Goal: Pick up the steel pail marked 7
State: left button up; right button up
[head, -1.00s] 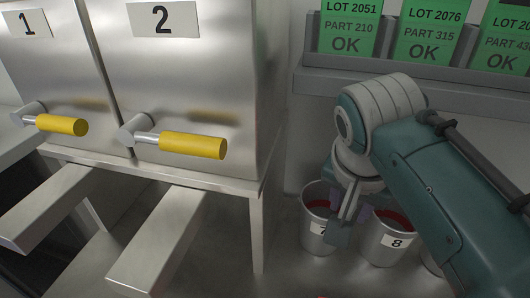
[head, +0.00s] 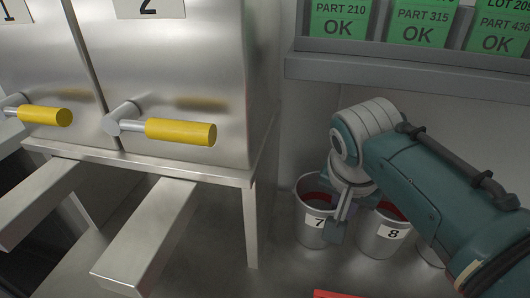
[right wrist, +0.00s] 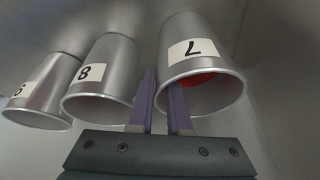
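The steel pail marked 7 (head: 309,236) stands upright on the grey surface, with red inside it. In the right wrist view the pail (right wrist: 203,75) shows upside down, its label readable and its red inside partly visible. My right gripper (head: 342,215) points down at the right side of this pail, on the side towards pail 8. In the right wrist view my right gripper (right wrist: 163,82) has its two purple fingers apart at the pail's rim, one overlapping the pail's mouth and one outside. Whether they touch the wall is unclear. My left gripper is not in view.
Pail 8 (head: 380,242) stands close on the right, and another pail (right wrist: 45,95) stands beyond it. A steel cabinet with yellow handles (head: 181,132) is on the left. A ledge with green cards (head: 420,70) runs above. Something red (head: 335,294) shows at the bottom edge.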

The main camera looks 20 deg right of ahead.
grip_shut()
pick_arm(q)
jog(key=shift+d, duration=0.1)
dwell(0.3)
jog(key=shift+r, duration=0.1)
pick_arm(e)
jog(key=shift+r, duration=0.1)
dwell(0.7)
